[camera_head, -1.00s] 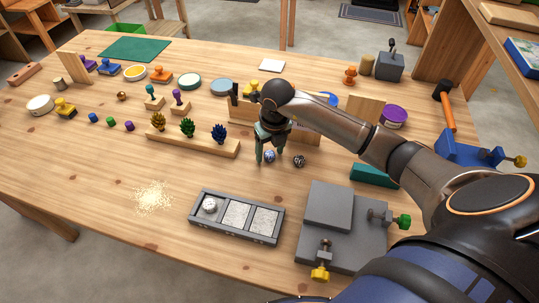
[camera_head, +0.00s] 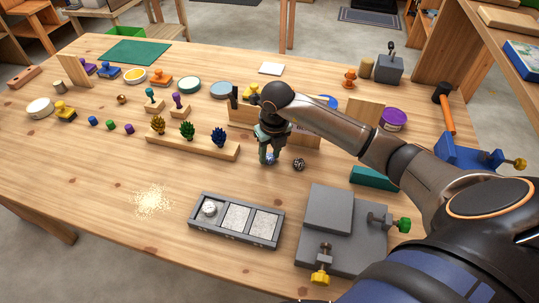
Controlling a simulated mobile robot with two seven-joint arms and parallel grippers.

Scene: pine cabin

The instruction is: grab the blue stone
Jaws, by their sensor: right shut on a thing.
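The blue stone (camera_head: 270,159) is a small round blue-and-white speckled piece near the middle of the table. My right gripper (camera_head: 267,157) points down over it, its fingers closed on the stone at about table height. The fingers partly hide the stone. I cannot tell whether it touches the tabletop. A dark speckled stone (camera_head: 299,164) lies just to the right, apart from the fingers. My left gripper is not in view.
A grey three-compartment tray (camera_head: 225,237) with a white stone (camera_head: 209,208) in its left section lies in front. A grey block fixture (camera_head: 340,240) stands right of it. A wooden rail (camera_head: 165,142) with pinecone-like pieces is to the left.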

